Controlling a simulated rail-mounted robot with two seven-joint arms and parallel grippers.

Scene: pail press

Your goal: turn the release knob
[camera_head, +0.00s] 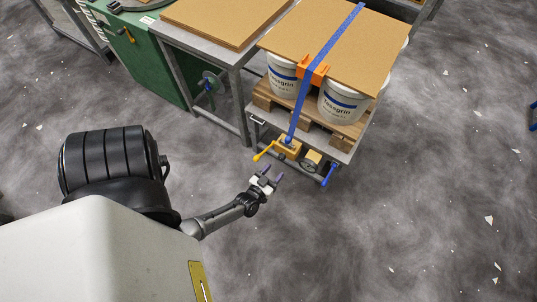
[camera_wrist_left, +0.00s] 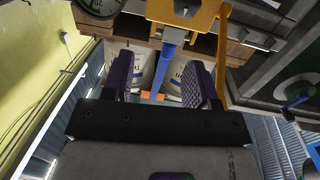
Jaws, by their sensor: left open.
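My left gripper (camera_head: 272,174) is open and empty, just in front of the pallet cart's near edge. Its two dark fingers (camera_wrist_left: 158,64) stand apart in the wrist view. A yellow ratchet housing (camera_head: 290,147) with a yellow lever (camera_head: 264,151) sits on the cart's front edge, a short gap beyond the fingertips. The housing (camera_wrist_left: 182,12) and lever (camera_wrist_left: 222,48) also show at the top of the wrist view. A round gauge (camera_head: 309,164) and a blue handle (camera_head: 329,174) are right of the housing. I cannot tell for sure which part is the release knob.
A blue strap (camera_head: 298,107) runs over a board (camera_head: 290,30) on white pails (camera_head: 341,104), through an orange corner piece (camera_head: 312,70). A grey table (camera_head: 213,59) and green cabinet (camera_head: 140,62) stand at left. Floor is free in front and right.

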